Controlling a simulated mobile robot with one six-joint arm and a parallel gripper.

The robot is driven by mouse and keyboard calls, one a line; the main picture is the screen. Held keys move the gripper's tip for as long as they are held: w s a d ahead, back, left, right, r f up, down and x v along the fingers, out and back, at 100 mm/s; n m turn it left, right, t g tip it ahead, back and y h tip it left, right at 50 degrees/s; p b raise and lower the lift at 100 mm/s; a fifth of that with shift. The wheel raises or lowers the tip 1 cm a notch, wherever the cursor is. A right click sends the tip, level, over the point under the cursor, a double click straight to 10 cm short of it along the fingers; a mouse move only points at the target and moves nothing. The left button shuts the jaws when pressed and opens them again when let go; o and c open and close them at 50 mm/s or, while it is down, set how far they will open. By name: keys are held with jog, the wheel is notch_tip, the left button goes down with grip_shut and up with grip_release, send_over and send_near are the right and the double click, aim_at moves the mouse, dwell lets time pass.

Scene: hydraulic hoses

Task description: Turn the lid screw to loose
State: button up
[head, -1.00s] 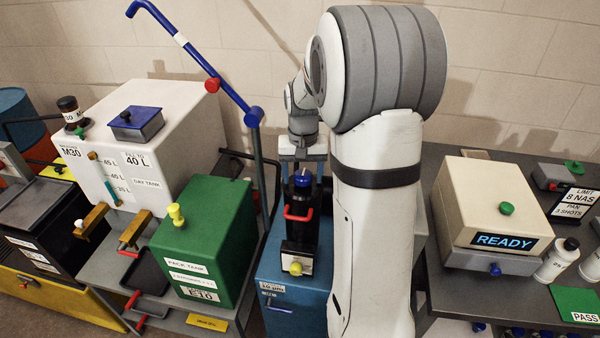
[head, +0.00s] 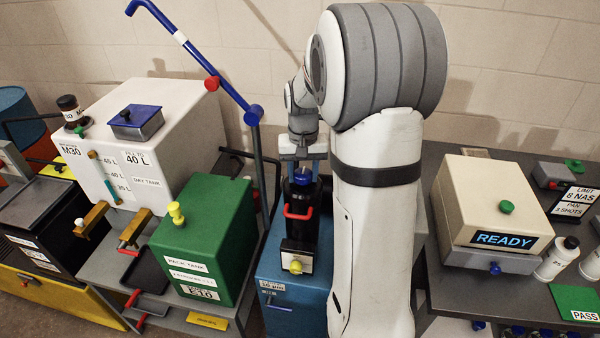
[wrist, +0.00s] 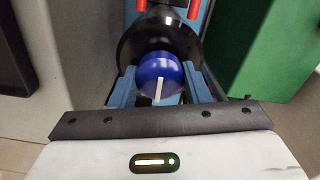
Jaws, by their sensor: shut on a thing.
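The lid screw (wrist: 160,72) is a round blue knob with a white mark, on top of a black cylindrical housing (wrist: 135,42). In the wrist view its white mark points toward my gripper's palm, slightly right of straight. In the head view the blue knob (head: 303,172) tops the black housing, which has a red handle, on a blue cabinet. My gripper (wrist: 160,88) is shut on the knob, with one blue finger on each side. In the head view my gripper (head: 303,165) comes down onto it from above. The finger contact faces are partly hidden.
A green pack tank (head: 205,235) stands close left of the blue cabinet (head: 285,270). A blue lever (head: 200,65) on a post rises behind it. A bench with a cream box (head: 490,200) reading READY is at right. My arm hides the area between.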

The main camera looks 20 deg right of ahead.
jog(key=n+b, duration=0.1)
jog(key=n, duration=0.4)
jog(key=shift+n+b, duration=0.3)
jog(key=shift+b, duration=0.05)
jog(key=n+b, duration=0.1)
jog(key=n, duration=0.5)
jog(key=n+b, duration=0.1)
jog(key=n, duration=0.5)
jog(key=shift+n, duration=0.3)
jog(key=n+b, duration=0.1)
jog(key=n, duration=0.4)
jog(key=shift+r, duration=0.1)
jog(key=shift+n, duration=0.4)
jog(key=o, duration=1)
jog(key=shift+c, duration=0.2)
